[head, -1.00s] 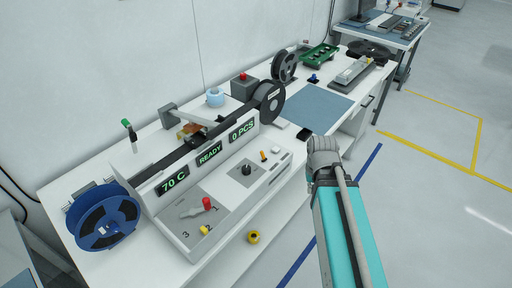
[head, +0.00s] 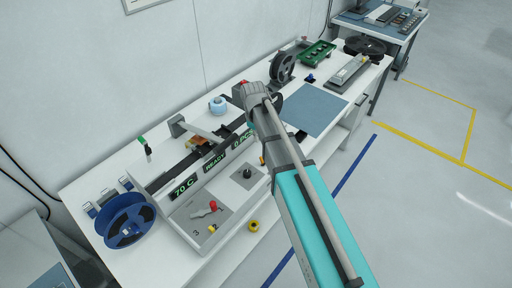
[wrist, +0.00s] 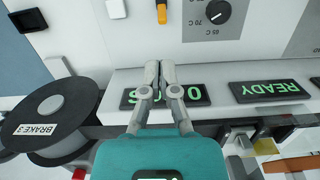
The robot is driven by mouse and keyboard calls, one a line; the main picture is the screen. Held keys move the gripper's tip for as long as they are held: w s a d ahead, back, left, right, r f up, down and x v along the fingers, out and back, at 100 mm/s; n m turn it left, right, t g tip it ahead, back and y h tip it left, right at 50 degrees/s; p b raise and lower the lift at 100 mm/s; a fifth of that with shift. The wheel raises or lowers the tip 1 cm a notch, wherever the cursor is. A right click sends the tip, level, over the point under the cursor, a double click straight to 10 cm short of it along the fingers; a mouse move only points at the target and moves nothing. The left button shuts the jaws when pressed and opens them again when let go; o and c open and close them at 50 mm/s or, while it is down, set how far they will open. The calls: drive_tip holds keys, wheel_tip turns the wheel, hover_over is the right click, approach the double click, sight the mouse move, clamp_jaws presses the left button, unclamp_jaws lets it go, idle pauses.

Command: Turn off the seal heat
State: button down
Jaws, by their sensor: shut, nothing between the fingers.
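The test handler (head: 229,190) stands on the bench, with displays reading "70 C" (head: 184,188) and "READY" (head: 215,165). A black dial knob (head: 247,173) is on its sloped panel; in the wrist view the dial (wrist: 218,12) is marked 65 C and 70 C. An orange toggle (wrist: 162,12) is beside the dial, with a white button (wrist: 117,8) further left. My gripper (wrist: 160,66) is shut and empty, over the display strip and short of the toggle. In the head view my arm hides the gripper tips and part of the panel.
A blue reel (head: 128,222) stands at the left end. A black reel marked "BRAKE 3" (wrist: 48,118) is beside my gripper. A yellow roll (head: 253,225) lies on the bench front.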

sight(262, 161)
drive_tip(key=shift+w+a+r, duration=0.2)
drive_tip(key=shift+a+r, duration=0.1)
drive_tip(key=shift+a, duration=0.2)
drive_tip(key=shift+f, duration=0.2)
drive_tip(key=f+b, duration=0.9)
drive_tip(key=b, duration=0.1)
drive_tip(key=shift+s+d+f, duration=0.3)
drive_tip(key=shift+s+d, duration=0.05)
drive_tip(key=shift+d, duration=0.05)
drive_tip(key=shift+s+d+r+t+y+p, duration=0.15)
drive_tip(key=shift+d+t+y+p, duration=0.05)
drive_tip(key=shift+t+y, duration=0.25)
drive_tip(key=shift+s+d+r+t+y+p, duration=0.2)
drive_tip(key=shift+t+y, duration=0.15)
drive_tip(key=shift+y, duration=0.2)
idle(0.9)
drive_tip(key=shift+s+d+r+t+y, duration=0.1)
drive_tip(key=shift+s+d+t+y, duration=0.15)
drive_tip(key=shift+t+y, duration=0.35)
drive_tip(key=shift+a+y, duration=0.1)
drive_tip(key=shift+y, duration=0.2)
